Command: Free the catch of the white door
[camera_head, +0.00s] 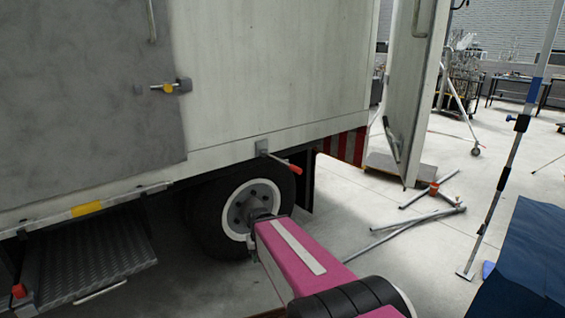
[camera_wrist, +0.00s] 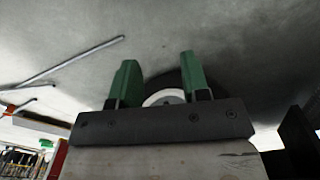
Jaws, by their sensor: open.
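The white door (camera_head: 415,85) hangs swung open at the truck's rear corner in the head view. A small metal catch with a red handle (camera_head: 280,161) sits on the truck's lower edge, above the wheel; I cannot tell if it belongs to that door. Another latch with a yellow knob (camera_head: 168,88) is at the edge of the grey side panel (camera_head: 90,110). My arm reaches low toward the wheel, with my gripper's end mostly hidden. In the wrist view my gripper (camera_wrist: 158,75) is open and empty, its green fingers apart, with the white wheel rim behind them.
The truck wheel (camera_head: 240,215) is close to my arm's end. Metal poles (camera_head: 415,222) lie on the floor to the right. A tall stand (camera_head: 515,140) and a dark blue cover (camera_head: 525,265) are at far right. A metal step (camera_head: 85,262) is at lower left.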

